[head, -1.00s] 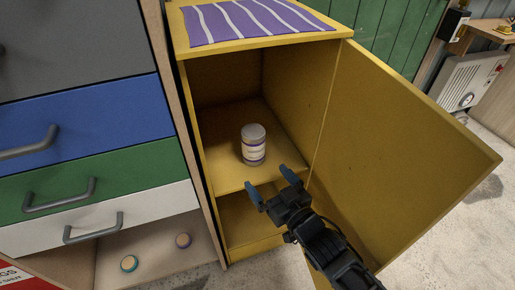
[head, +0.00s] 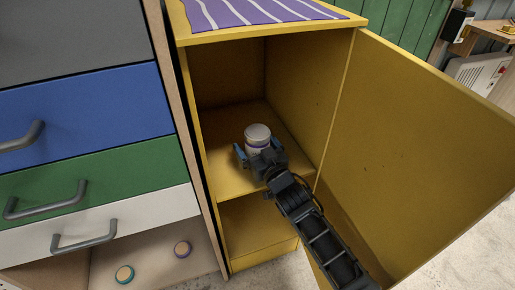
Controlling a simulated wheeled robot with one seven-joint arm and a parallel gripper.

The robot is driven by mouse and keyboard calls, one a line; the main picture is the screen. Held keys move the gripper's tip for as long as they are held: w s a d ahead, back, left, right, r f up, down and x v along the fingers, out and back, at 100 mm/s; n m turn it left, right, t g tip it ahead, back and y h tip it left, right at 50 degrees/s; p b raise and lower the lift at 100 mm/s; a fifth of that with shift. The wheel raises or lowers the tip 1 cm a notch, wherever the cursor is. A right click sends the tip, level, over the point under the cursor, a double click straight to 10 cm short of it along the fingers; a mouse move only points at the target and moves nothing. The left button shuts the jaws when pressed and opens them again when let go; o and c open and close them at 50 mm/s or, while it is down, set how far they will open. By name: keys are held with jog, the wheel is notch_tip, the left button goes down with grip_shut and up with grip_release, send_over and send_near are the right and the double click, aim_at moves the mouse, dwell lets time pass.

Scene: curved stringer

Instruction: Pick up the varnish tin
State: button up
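The varnish tin (head: 257,134) is a small pale cylinder with a grey-white lid, standing upright on the upper shelf of the yellow cabinet (head: 228,184). My gripper (head: 259,150) reaches in over the shelf from the front right. Its blue fingertips are spread, one at the tin's left side and one at its right. The gripper body hides the tin's lower part and label. I cannot tell whether the fingers touch the tin.
The yellow cabinet door (head: 420,150) stands open on the right, close beside my arm. A drawer unit with blue, green and white fronts (head: 90,180) stands to the left. A purple striped cloth (head: 255,12) lies on the cabinet top.

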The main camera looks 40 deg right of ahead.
jog(key=shift+w, duration=0.25)
jog(key=shift+c, duration=0.3)
jog(key=shift+r, duration=0.1)
jog(key=c, duration=1.3)
